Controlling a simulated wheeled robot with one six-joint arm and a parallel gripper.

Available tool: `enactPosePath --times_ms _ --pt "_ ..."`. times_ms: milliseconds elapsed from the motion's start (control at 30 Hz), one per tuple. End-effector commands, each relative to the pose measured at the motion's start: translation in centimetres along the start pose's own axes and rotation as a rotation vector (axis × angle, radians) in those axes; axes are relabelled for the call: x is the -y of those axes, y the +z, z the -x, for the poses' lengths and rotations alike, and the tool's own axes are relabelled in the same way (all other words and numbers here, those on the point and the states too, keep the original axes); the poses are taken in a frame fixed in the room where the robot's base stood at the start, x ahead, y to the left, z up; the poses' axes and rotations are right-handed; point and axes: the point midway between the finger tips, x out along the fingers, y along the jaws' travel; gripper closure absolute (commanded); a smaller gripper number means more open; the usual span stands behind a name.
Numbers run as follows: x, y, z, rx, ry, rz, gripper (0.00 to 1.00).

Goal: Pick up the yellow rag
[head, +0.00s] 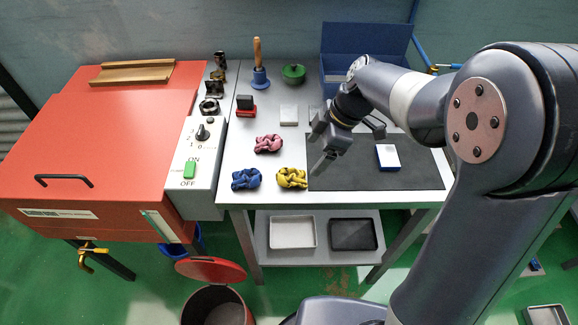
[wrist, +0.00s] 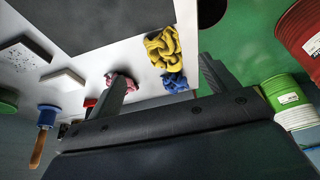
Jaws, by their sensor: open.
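The yellow rag (head: 291,178) is a crumpled, knotted bundle on the light cart top, at the left edge of the dark mat (head: 350,172). A blue rag (head: 246,179) lies to its left and a pink rag (head: 268,144) lies behind it. My gripper (head: 318,150) is open and empty, above the mat's left part, behind and to the right of the yellow rag. In the wrist view the yellow rag (wrist: 162,49) shows beyond the fingers, apart from them, with the blue rag (wrist: 175,82) and the pink rag (wrist: 122,82) near it.
A blue and white box (head: 388,157) lies on the mat. A bell with a wooden handle (head: 259,70), a green round object (head: 293,74) and a blue open box (head: 365,55) stand at the back. A switch panel (head: 195,150) and red cabinet (head: 100,150) border the left.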

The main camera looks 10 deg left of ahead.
Motion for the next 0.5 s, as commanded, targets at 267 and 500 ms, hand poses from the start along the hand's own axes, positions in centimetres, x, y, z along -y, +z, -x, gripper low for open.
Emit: enactPosePath --times_ms 267,500 --pt "0.1 -0.1 -3.8 0.001 -0.003 -0.003 0.19" --pt "0.3 -0.5 -6.1 0.001 -0.005 -0.004 0.19"
